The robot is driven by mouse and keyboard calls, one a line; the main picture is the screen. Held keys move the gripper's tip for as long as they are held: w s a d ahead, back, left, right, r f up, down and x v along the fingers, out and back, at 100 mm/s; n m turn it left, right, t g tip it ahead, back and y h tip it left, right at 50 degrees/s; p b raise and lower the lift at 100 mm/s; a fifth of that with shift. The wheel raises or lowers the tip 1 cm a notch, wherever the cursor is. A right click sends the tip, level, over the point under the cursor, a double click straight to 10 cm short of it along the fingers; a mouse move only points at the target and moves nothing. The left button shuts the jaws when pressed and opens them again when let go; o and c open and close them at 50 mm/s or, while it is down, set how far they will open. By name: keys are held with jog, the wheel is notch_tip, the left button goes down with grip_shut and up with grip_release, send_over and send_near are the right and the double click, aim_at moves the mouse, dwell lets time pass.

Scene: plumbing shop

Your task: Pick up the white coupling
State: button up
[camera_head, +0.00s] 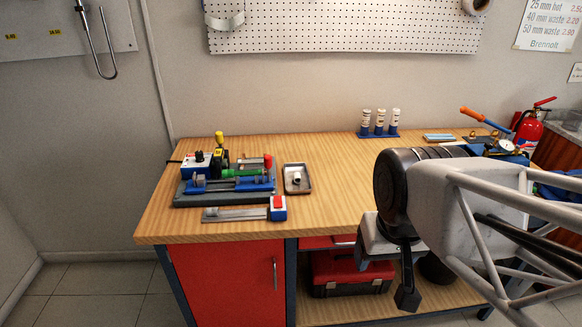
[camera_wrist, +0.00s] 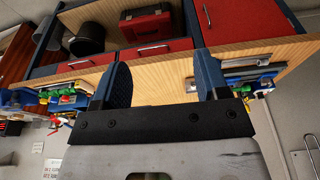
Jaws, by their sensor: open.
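The white coupling (camera_head: 297,178) is a small pale fitting in a shallow dark-rimmed tray (camera_head: 304,190), left of centre on the wooden bench. It is too small in the head view to tell its exact pose. My gripper (camera_wrist: 162,62) shows in the wrist view with two blue-padded fingers spread wide and nothing between them. In the head view a dark finger of my gripper hangs in front of the bench's front edge, right of and well apart from the tray. I cannot make out the coupling in the wrist view.
A blue-and-grey vise-like fixture (camera_head: 222,188) stands left of the tray, with a grey measuring tool (camera_head: 244,214) in front. White bottles (camera_head: 380,122) stand in a blue rack at the back. A red fire extinguisher (camera_head: 528,130) is far right. Bench top between tray and rack is clear.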

jog(key=w+a+f+m+g+y, duration=0.1)
jog(key=w+a+m+g+y, duration=0.2)
jog(key=w, duration=1.2)
jog(key=w+f+m+g+y, duration=0.1)
jog(key=w+m+y, duration=0.4)
jog(key=w, duration=1)
jog(key=m+t+y, duration=0.1)
jog(key=m+y, duration=0.4)
jog(key=m, duration=0.5)
send_near(298, 175)
jog(key=shift+a+f, duration=0.5)
jog(key=shift+a, duration=0.15)
jog(key=shift+a+f+y, duration=0.15)
jog(key=shift+a+f, duration=0.15)
jog(key=shift+a, duration=0.3)
jog(key=shift+a+f+y, duration=0.15)
jog(key=shift+a+f, duration=0.1)
jog(key=shift+a, duration=0.35)
jog(key=shift+a, duration=0.1)
jog(key=shift+x, duration=2.5)
